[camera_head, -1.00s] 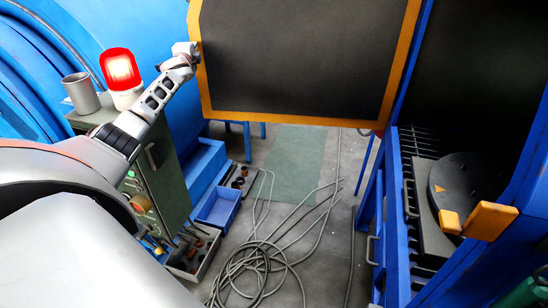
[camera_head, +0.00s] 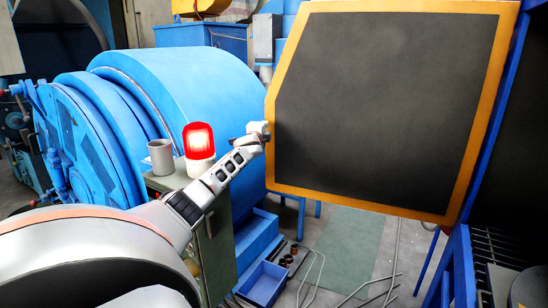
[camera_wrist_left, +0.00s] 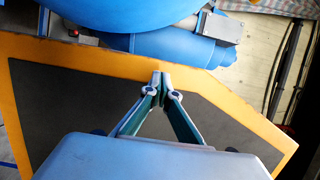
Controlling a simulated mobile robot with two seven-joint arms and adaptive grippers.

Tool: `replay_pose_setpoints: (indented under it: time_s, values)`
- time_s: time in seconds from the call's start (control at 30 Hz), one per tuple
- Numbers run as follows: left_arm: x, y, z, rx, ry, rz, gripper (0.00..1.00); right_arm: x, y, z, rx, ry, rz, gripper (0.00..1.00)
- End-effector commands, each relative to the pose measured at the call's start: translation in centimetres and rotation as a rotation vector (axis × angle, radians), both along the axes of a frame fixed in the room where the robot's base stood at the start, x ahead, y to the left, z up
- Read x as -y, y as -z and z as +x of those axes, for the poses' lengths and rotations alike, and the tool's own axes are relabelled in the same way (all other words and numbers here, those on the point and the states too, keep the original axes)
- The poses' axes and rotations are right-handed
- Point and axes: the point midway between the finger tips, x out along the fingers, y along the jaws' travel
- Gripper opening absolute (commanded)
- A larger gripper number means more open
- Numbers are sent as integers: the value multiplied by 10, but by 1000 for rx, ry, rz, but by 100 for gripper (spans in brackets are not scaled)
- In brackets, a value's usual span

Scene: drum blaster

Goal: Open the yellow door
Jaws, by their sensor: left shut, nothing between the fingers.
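The yellow door (camera_head: 490,100), a yellow-orange frame around a large black panel, stands swung out from the blue cabinet (camera_head: 462,265) at the right. The cabinet's opening shows beside it. My left gripper (camera_head: 262,131) is at the door's left edge in the head view. In the left wrist view, its fingertips (camera_wrist_left: 160,75) are together with nothing between them and overlap the yellow border (camera_wrist_left: 95,60). I cannot tell whether they touch it. My right gripper is not in view.
A red lit lamp (camera_head: 199,138) and a grey cup (camera_head: 161,157) stand on a green cabinet (camera_head: 215,250) under my left arm. A large blue drum (camera_head: 190,90) stands behind. A blue bin (camera_head: 264,284) and cables (camera_head: 375,285) lie on the floor.

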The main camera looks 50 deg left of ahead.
Motion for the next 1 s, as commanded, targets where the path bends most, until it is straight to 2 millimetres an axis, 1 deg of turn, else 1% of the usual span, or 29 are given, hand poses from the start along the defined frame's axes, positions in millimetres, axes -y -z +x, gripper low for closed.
replay_pose_setpoints:
  time_s: [0.27,0.8,1.0]
  values:
    - [18,1,-20,-3,2,3,0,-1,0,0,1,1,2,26]
    - [61,0,-71,-3,2,4,0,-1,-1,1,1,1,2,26]
    - [72,0,-83,-1,2,2,0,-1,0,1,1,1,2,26]
